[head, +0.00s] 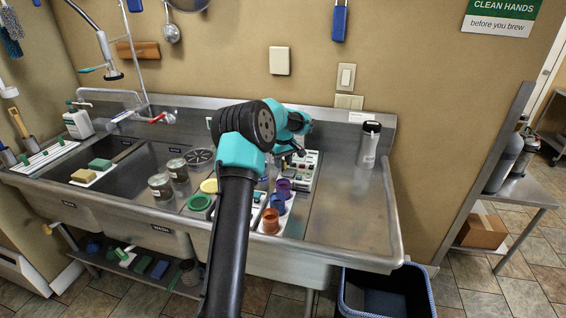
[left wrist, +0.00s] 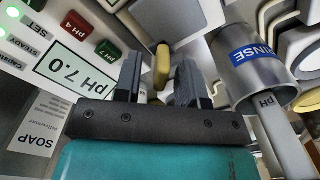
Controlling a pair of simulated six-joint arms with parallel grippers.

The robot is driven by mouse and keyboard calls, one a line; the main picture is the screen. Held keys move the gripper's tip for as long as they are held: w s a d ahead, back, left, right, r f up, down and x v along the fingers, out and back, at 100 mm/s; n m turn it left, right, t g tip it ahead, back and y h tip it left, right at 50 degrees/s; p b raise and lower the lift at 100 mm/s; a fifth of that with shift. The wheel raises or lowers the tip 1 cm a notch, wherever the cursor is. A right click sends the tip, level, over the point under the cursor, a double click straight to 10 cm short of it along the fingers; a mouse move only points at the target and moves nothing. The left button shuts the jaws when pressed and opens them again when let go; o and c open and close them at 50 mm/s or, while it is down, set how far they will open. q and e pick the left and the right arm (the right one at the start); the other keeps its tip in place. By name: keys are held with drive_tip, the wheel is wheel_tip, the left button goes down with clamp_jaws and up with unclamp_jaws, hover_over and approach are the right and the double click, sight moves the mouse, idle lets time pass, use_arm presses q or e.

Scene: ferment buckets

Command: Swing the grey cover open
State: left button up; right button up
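My left gripper (head: 292,154) is over the back of the steel counter, at the white pH meter (head: 303,178), partly hidden by its own arm. In the left wrist view its two dark fingers (left wrist: 160,85) stand apart. A yellow knob or handle (left wrist: 162,66) shows between them, with a gap on each side; whether it is level with the fingertips I cannot tell. A pale grey panel (left wrist: 175,18) lies behind the knob; I cannot tell whether it is the grey cover. The meter's display (left wrist: 88,68) reads pH 7.0. My right gripper is not in view.
A metal RINSE cup (left wrist: 255,70) is close right of the fingers. Purple, blue and orange cups (head: 277,202) stand near the counter front. A steel bottle (head: 369,145) stands at the right back. The counter's right part (head: 345,215) is clear. Jars (head: 160,187) stand left.

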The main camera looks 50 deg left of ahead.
use_arm(q)
clamp_jaws()
idle(0.4)
drive_tip(key=shift+a, duration=0.1)
